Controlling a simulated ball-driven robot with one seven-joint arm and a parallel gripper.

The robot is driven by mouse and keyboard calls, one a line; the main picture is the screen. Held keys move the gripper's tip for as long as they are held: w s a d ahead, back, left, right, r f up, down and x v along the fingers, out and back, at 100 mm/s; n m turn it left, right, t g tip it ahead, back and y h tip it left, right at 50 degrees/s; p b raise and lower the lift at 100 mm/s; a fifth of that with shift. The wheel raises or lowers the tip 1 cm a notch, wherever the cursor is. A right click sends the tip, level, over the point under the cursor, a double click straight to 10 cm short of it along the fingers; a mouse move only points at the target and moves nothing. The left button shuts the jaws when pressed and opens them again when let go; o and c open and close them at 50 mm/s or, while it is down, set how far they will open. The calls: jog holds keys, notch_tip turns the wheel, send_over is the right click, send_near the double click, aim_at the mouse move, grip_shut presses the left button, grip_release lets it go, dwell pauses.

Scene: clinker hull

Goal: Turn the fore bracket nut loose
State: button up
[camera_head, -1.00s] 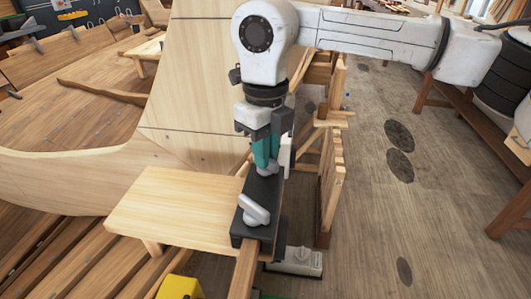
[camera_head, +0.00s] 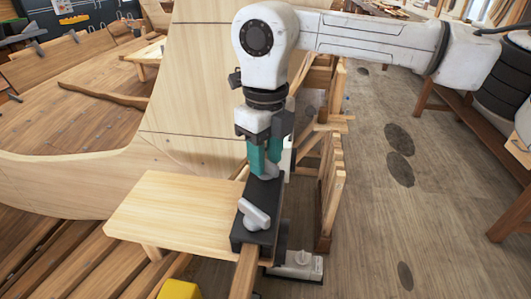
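A long black bracket (camera_head: 257,235) lies at the right edge of a pale wooden board, above a wooden post. It has a grey winged nut (camera_head: 254,214) at its near end, lying at a slant and clear of my gripper. A second grey nut (camera_head: 266,171) is at the bracket's far end, partly hidden by my fingers. My gripper (camera_head: 265,167) points straight down over this far nut, its teal fingers closed about it. The exact contact is small and partly hidden. No label shows which nut is the fore one.
The pale board (camera_head: 165,208) spreads left of the bracket. The curved wooden hull (camera_head: 190,90) rises behind it. A wooden frame (camera_head: 330,190) stands close on the right. A yellow object (camera_head: 180,290) is at the bottom edge. Open floor (camera_head: 400,230) lies farther right.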

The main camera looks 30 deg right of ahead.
aim_at(266, 160)
notch_tip(266, 160, up, 11)
jog(key=b, duration=0.1)
jog(key=shift+b, duration=0.35)
jog(key=shift+f, duration=0.2)
